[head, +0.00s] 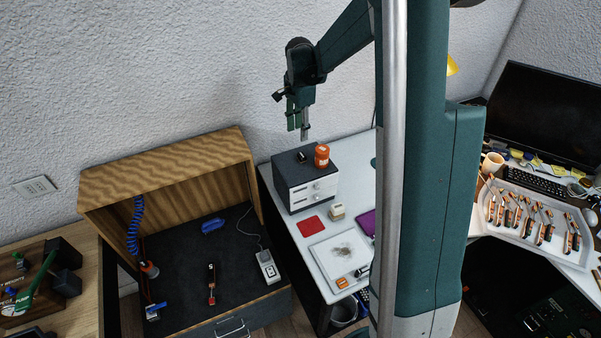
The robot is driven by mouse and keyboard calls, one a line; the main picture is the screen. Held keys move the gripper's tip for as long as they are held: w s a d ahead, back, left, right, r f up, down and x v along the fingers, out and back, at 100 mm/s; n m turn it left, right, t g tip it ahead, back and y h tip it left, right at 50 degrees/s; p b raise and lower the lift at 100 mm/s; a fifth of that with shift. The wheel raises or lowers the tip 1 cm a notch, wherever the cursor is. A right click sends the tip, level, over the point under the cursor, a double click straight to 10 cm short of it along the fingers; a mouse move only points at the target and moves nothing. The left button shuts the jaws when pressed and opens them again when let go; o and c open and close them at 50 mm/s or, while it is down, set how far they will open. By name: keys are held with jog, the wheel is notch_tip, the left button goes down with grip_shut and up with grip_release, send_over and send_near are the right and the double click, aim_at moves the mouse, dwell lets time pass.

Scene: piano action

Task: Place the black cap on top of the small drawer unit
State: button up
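The small drawer unit (318,192) stands on the white desk, with a dark top and two pale drawer fronts. A small black piece (301,157) lies on its top, towards the middle; it looks like the black cap, but it is tiny against the dark surface. An orange jar (321,156) stands on the top to its right. My gripper (304,136) points down above the drawer unit, a little above the black piece and apart from it as far as I can see. Nothing shows between the fingers, and their gap is too small to make out.
A wooden-framed workbench (165,170) with a dark mat stands left of the desk. A red square (311,226), a small pale box (337,211) and a white tray (327,262) lie in front of the drawer unit. My arm hides the desk's right part.

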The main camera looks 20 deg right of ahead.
jog(key=s+a+r+n+t, duration=0.2)
jog(key=s+a+r+n, duration=0.25)
jog(key=s+r, duration=0.4)
jog(key=s+a+r+n+t, duration=0.1)
jog(key=s+a+r+n, duration=0.3)
jog(key=s+a+r, duration=0.4)
jog(key=s+a+n+t, duration=0.2)
jog(key=s+n, duration=0.2)
jog(key=s, duration=0.5)
jog(key=s+a+f+n+t, duration=0.1)
jog(key=s+n, duration=0.4)
jog(key=s, duration=0.5)
jog(key=shift+s+a+f+t, duration=0.3)
jog(key=shift+a+t, duration=0.2)
